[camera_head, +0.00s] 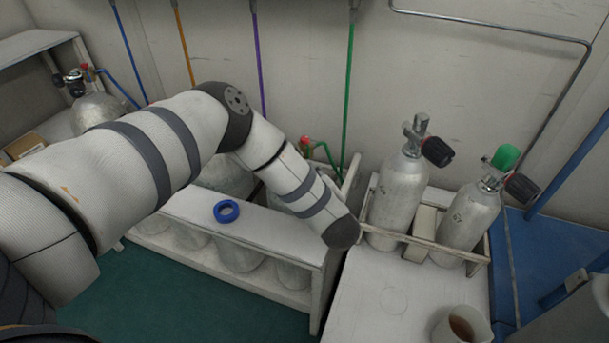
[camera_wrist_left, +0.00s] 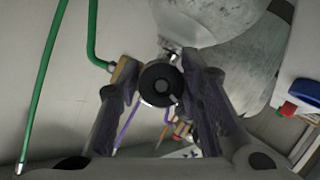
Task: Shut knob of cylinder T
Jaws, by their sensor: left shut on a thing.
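In the left wrist view, my left gripper (camera_wrist_left: 160,88) is shut on a round black knob (camera_wrist_left: 157,79), one finger on each side. The knob is at the valve of a grey cylinder (camera_wrist_left: 205,22); a green hose (camera_wrist_left: 92,30) with a brass fitting runs beside it. In the head view my left arm hides the gripper and knob; a red-topped valve part and green hose (camera_head: 325,150) show just behind the arm. No letter T is readable on this cylinder. My right gripper is not in view.
Silver cylinders with black knobs (camera_head: 438,151) stand in a rack (camera_head: 408,240) on the right, one with a green cap (camera_head: 505,157). A blue ring (camera_head: 226,211) lies on the white rack top (camera_head: 265,235). A cup (camera_head: 462,327) stands at the front right.

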